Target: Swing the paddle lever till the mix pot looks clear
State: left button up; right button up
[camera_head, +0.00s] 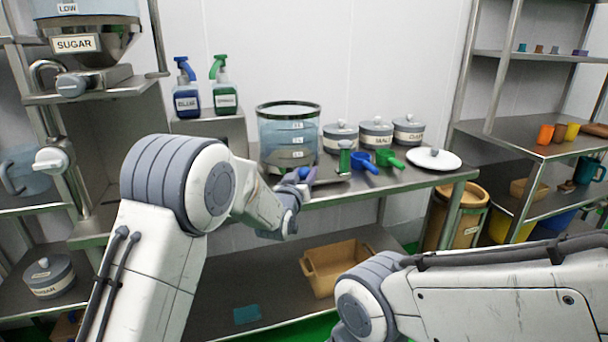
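The mix pot (288,138) is a clear, dark-rimmed glass vessel on the steel table, with labels on its front. Its upper contents look bluish and clear, and a greyish, cloudy layer lies low down. My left gripper (301,178) is at the table's front edge, just below and in front of the pot. It is small and partly hidden by its own wrist, so I cannot tell whether its fingers are open or touch anything. I cannot make out the paddle lever clearly; it may be hidden by the gripper. My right arm enters from the right, with its gripper out of view.
Behind the gripper are a blue scoop (364,162), a green scoop (391,158), lidded pots (376,134) and a white plate (434,159). Spray bottles (187,98) stand left of the pot. A sugar hopper (88,45) is at far left. A tan crate (335,267) sits below.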

pick_arm(q)
grip_shut()
dwell(1.1)
